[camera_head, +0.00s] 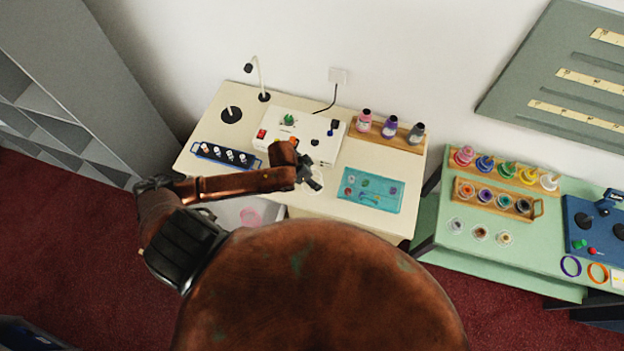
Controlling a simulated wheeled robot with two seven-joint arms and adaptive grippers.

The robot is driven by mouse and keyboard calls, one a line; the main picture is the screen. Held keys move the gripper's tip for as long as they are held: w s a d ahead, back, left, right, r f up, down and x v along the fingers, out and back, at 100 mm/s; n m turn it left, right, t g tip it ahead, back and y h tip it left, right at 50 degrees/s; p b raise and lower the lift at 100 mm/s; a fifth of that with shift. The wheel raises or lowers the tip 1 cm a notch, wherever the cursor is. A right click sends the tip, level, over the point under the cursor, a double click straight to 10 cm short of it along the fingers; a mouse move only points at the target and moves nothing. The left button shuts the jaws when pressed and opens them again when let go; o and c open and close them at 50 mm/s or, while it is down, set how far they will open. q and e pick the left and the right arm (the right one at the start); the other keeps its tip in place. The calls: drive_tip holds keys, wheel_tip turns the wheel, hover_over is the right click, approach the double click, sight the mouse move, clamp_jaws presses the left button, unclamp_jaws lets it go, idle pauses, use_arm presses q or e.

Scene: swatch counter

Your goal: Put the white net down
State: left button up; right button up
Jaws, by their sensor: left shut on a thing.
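My left arm reaches in from the left over the cream table. My left gripper (312,179) is shut above the middle of the table, to the left of the teal mat. A pale round shape, apparently the white net (318,175), shows at its fingertips. The gripper covers much of it, and its pale colour blends with the tabletop. I cannot tell whether it touches the table. My right gripper is not in view.
The cream table (215,127) bears a white device (268,130), a blue rack (257,162), a wooden rack of bottles (376,134) and a teal mat (350,182). A green table (455,250) with jars stands to the right.

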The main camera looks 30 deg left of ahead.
use_arm(q)
drive_tip(key=shift+f, duration=0.9)
drive_tip(key=shift+f, duration=0.15)
drive_tip(key=o, duration=0.7)
drive_tip(key=shift+o, duration=0.2)
drive_tip(key=v, duration=1.2)
drive_tip(key=shift+d, duration=0.1)
